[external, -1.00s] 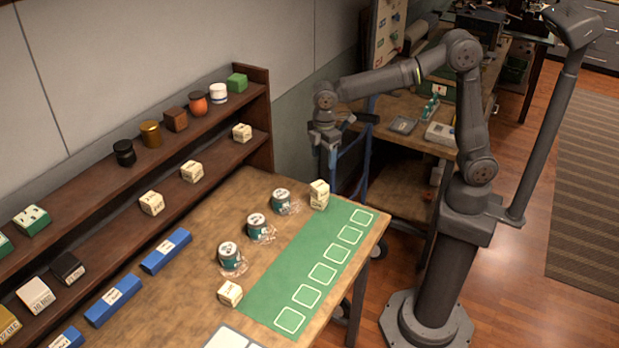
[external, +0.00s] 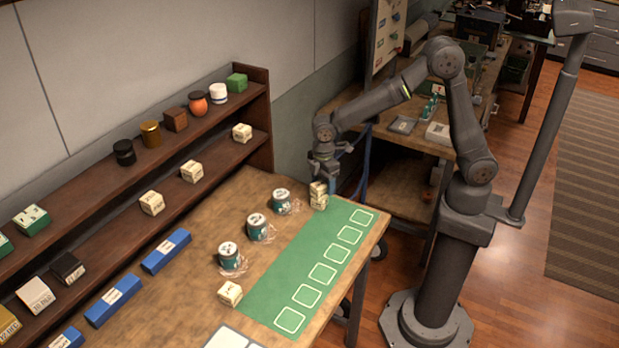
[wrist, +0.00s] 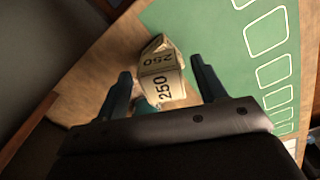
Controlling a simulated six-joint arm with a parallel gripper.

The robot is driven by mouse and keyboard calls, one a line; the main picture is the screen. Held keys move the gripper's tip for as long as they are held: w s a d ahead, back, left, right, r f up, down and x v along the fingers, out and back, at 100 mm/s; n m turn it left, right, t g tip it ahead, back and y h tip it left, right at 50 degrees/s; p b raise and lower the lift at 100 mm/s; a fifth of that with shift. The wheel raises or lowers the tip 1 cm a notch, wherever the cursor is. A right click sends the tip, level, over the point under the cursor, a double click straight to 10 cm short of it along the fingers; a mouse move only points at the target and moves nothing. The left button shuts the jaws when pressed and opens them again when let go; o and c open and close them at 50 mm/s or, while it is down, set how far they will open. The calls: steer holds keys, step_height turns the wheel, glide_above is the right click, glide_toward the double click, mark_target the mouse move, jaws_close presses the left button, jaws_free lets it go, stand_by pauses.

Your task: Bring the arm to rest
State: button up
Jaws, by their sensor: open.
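My arm reaches left over the table, and my gripper (external: 322,180) points down at the far end of the table. In the wrist view the two fingers of my gripper (wrist: 160,85) are spread apart. A cream block marked 250 (wrist: 161,82) shows between the fingers, with another cream block face marked 250 behind it. In the external view the cream blocks (external: 318,196) stand at the far corner of the green mat (external: 290,265), directly under my gripper. I cannot tell whether the fingers touch them.
Several teal-and-white tins (external: 256,226) stand in a row on the table (external: 205,235). Another cream block (external: 230,293) sits near the mat's front left. A two-tier shelf (external: 262,125) with small items runs along the wall. The outlined squares on the mat are bare.

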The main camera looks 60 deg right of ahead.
steer(key=shift+r, duration=1.2)
steer(key=shift+f, duration=0.1)
